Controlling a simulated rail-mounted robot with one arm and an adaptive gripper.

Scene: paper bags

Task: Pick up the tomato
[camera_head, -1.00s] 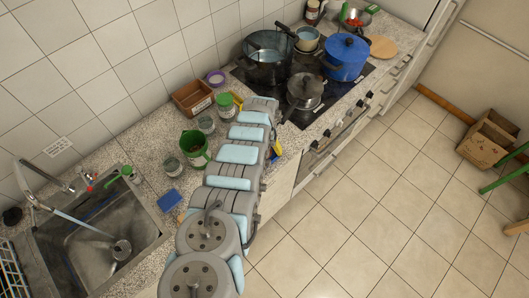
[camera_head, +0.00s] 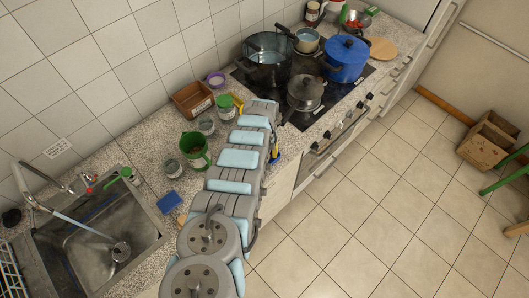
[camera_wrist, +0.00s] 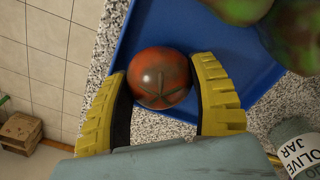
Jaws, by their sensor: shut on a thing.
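The red tomato (camera_wrist: 159,78) with a greenish star mark shows in the wrist view, between the two yellow fingers of my gripper (camera_wrist: 164,90). The fingers are shut on its sides. The tomato is over the blue tray (camera_wrist: 152,27), close to its edge; whether it still touches the tray I cannot tell. In the head view my arm hides the tomato, and only a small yellow bit of my gripper shows beside the arm.
Blurry green and reddish produce (camera_wrist: 290,30) is at the top right of the wrist view. An olive jar (camera_wrist: 298,152) stands near the right finger. In the head view, a green pitcher (camera_head: 195,150), a blue pot (camera_head: 346,59) and a sink (camera_head: 95,240) line the counter.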

